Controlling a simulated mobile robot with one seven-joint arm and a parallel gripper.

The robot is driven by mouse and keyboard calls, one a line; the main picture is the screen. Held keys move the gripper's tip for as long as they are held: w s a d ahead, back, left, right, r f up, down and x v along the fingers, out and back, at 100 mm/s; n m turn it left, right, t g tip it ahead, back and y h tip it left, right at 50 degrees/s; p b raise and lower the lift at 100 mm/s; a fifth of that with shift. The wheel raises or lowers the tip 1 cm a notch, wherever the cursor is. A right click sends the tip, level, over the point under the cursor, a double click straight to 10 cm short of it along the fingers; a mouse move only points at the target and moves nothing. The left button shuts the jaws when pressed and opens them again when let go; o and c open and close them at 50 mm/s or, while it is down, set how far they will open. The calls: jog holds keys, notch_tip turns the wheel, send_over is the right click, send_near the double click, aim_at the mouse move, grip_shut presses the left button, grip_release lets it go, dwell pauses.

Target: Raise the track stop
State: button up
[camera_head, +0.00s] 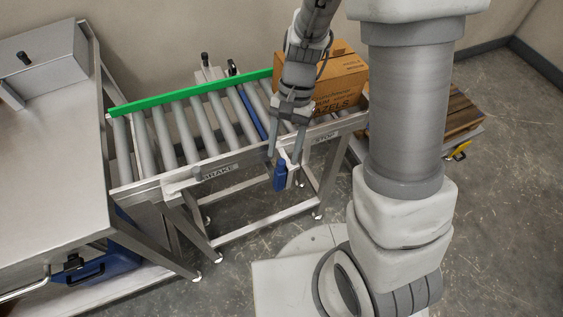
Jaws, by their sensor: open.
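The roller track (160,182) runs from the left to the centre in the head view, with a front label that reads STOP (324,137) towards its right end. A blue lever handle (280,176) hangs at the front of the track, left of and below that label. A blue bar (252,113) lies between the rollers; whether it is the track stop I cannot tell. My gripper (285,156) points down at the front rail, open, with its fingertips just above the blue handle. I cannot tell whether they touch it. My arm hides part of the rollers.
A cardboard box (338,82) sits at the track's right end. A BRAKE label (220,171) and a knob (197,173) are on the front rail. A green rail (190,92) lines the back. A metal table (50,120) stands left, and a wooden-topped platform (460,113) right.

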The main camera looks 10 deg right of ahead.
aim_at(282, 161)
jog(key=shift+b+x, duration=0.35)
jog(key=shift+x, duration=1.55)
grip_shut()
jog(key=shift+d, duration=0.1)
